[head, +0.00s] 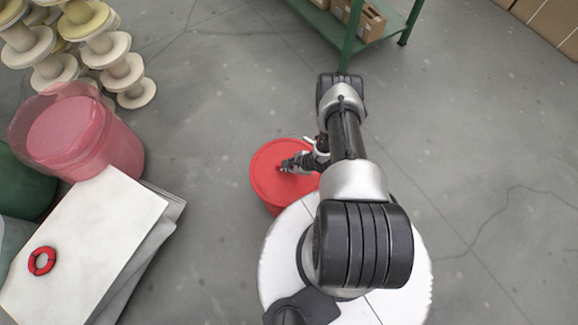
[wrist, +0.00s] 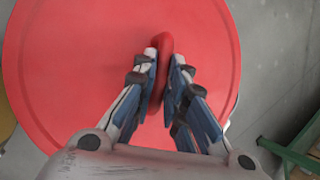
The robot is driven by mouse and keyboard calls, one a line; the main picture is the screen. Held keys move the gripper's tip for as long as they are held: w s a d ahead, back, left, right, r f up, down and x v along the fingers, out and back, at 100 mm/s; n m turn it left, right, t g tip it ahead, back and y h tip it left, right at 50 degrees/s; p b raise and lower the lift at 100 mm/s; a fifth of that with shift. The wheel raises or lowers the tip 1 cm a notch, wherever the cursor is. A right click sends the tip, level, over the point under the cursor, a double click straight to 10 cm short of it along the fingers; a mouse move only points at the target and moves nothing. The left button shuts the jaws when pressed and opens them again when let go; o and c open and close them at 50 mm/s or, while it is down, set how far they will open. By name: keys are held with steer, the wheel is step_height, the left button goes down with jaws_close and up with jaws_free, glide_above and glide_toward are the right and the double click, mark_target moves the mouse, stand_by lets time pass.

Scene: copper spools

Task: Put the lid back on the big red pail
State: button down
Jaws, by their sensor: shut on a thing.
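A round red lid (head: 268,170) sits level at the top of a big red pail (head: 272,208), just left of my arm in the head view. Only a strip of the pail's side shows below the lid's lower-left edge; I cannot tell whether the lid is fully seated. The lid (wrist: 70,70) fills most of the wrist view. My gripper (head: 287,168) is above the lid's middle. In the wrist view my gripper (wrist: 164,62) is shut on the lid's raised red handle (wrist: 163,60), one finger on each side.
A pink see-through tub (head: 125,150) stands at left beside white panels (head: 110,220) with a red ring (head: 42,260) on top. Pale spools (head: 125,70) stand at upper left. A green shelf (head: 385,35) with boxes stands at the back. Floor at right is clear.

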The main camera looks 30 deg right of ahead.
steer(key=c, duration=1.5)
jaws_free()
steer(key=shift+c, duration=0.2)
steer(key=o, duration=0.5)
steer(key=shift+r, duration=0.1)
steer(key=shift+r+p, duration=3.15)
steer(key=shift+r, duration=0.35)
steer(key=shift+f, duration=0.1)
steer(key=shift+c, duration=0.4)
